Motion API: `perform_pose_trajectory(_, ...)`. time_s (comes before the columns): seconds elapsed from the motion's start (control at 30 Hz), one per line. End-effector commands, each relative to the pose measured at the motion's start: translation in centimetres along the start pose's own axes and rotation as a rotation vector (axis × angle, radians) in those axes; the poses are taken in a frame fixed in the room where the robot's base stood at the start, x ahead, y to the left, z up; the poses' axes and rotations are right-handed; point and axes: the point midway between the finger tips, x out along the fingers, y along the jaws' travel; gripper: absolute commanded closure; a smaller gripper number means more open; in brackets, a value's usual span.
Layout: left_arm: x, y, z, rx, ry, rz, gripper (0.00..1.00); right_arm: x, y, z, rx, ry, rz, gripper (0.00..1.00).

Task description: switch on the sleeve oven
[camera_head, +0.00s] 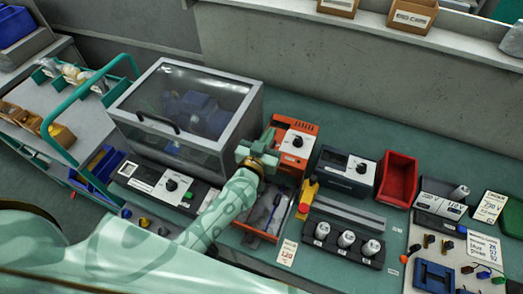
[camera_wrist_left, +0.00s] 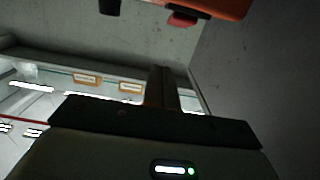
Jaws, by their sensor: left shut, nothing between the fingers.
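An orange box (camera_head: 293,140) with slots along its top and a knob on a white panel stands at the back of the bench. It may be the sleeve oven, but its label is too small to read. My left gripper (camera_head: 262,157) is shut and empty, close to the left side of this box. I cannot tell whether they touch. The gripper hides part of the box's left side. In the left wrist view, the shut fingers (camera_wrist_left: 162,88) point up the picture, and an orange body (camera_wrist_left: 222,7) shows at the top edge. My right gripper is not in view.
A clear-lidded case (camera_head: 188,105) stands left of the gripper, with a knob panel (camera_head: 165,184) before it. A dark grey knob box (camera_head: 345,170) and a red bin (camera_head: 397,178) stand right. A tool tray (camera_head: 265,217) and a block with white cylinders (camera_head: 343,240) are in front.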

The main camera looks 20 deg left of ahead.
Motion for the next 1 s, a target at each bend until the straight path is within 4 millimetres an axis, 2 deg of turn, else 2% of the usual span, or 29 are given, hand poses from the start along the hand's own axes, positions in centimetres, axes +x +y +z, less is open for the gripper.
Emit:
perform_pose_trajectory(0.1,0.6,0.0,2.5,0.003,-0.003,0.001,1.0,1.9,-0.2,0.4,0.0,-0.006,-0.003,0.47)
perform_pose_trajectory(0.2,0.8,0.0,3.5,0.002,-0.002,0.0,1.0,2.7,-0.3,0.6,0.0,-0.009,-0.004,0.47)
perform_pose_trajectory(0.67,1.0,0.0,3.9,0.0,0.0,-0.001,1.0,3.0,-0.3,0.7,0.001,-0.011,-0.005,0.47)
perform_pose_trajectory(0.77,1.0,0.0,3.8,0.0,-0.006,-0.001,1.0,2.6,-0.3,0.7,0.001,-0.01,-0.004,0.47)
perform_pose_trajectory(0.87,1.2,-0.1,3.4,0.002,-0.034,-0.001,1.0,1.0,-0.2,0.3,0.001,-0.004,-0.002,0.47)
perform_pose_trajectory(0.97,1.4,0.0,3.2,0.002,-0.086,-0.001,1.0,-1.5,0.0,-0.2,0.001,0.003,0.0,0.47)
perform_pose_trajectory(1.0,1.4,0.0,3.8,0.001,-0.094,-0.001,1.0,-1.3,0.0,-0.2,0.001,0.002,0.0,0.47)
